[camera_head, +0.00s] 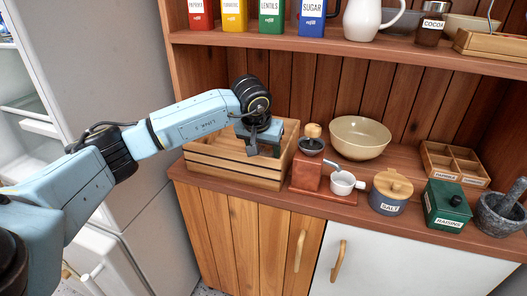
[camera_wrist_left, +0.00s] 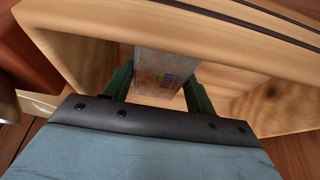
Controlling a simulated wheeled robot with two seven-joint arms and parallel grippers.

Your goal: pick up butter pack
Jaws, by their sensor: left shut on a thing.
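The butter pack (camera_wrist_left: 160,75) shows in the left wrist view as a small pale block with blue print, between the two green fingers of my left gripper (camera_wrist_left: 160,88). The fingers are shut on it. In the head view my left gripper (camera_head: 262,145) reaches down into a slatted wooden crate (camera_head: 225,172) on the counter. The pack is hidden there behind the gripper and the crate wall. In the left wrist view the crate's wooden wall and floor surround the pack. My right gripper is not in view.
A red coffee grinder (camera_head: 308,170) stands close to the crate's right side. A beige bowl (camera_head: 360,137), a salt jar (camera_head: 390,192), a green raisins box (camera_head: 446,205) and a mortar (camera_head: 498,214) stand further right. A shelf (camera_head: 350,47) with tins hangs above. A fridge (camera_head: 110,60) is at left.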

